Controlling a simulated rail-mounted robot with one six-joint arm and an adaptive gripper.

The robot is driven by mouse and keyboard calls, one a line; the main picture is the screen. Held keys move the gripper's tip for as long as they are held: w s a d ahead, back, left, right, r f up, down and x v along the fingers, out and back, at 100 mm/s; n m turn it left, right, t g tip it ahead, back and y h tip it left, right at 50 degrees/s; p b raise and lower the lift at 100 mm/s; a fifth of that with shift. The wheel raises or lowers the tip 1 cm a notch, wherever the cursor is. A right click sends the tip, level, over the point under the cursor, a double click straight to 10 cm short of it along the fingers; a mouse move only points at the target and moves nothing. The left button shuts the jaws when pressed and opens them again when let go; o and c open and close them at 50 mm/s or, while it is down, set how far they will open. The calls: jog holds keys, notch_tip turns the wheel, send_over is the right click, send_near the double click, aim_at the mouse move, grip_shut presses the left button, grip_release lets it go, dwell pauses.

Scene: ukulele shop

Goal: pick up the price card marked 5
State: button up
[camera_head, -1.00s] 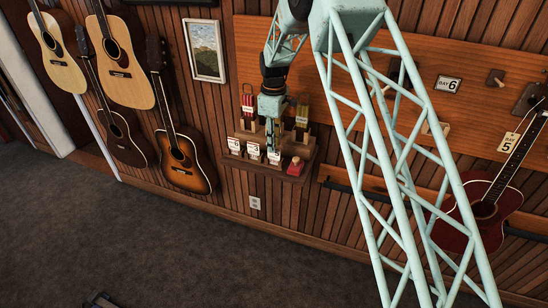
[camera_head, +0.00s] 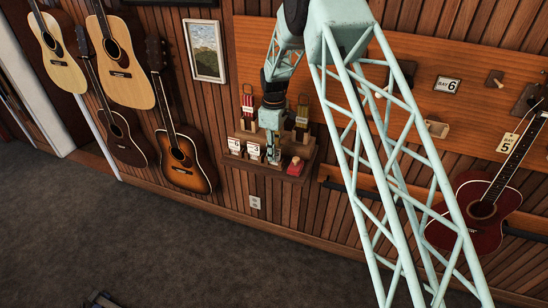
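Small white price cards stand in a row at the front of a wooden wall shelf (camera_head: 262,170): a left card (camera_head: 235,146), a middle card (camera_head: 253,151) and a right card (camera_head: 274,156). The left one seems to read 6. The digits on the others are too small to read surely, so I cannot tell which is the 5. My gripper (camera_head: 271,149) points down over the shelf, just above and behind the right card. Its fingers are small and dark against the shelf, and I cannot see whether they are open or touch a card.
A red object (camera_head: 295,166) sits at the shelf's right end. Upright packets, one red (camera_head: 247,103), stand behind the cards. A BAY 6 plate (camera_head: 448,85) and a BAY 5 tag (camera_head: 507,142), beside a red guitar (camera_head: 482,210), are at right. More guitars hang at left.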

jog(key=shift+c, duration=0.2)
grip_shut()
jog(key=shift+r, duration=0.1)
jog(key=shift+r+b, duration=0.35)
jog(key=shift+r, duration=4.55)
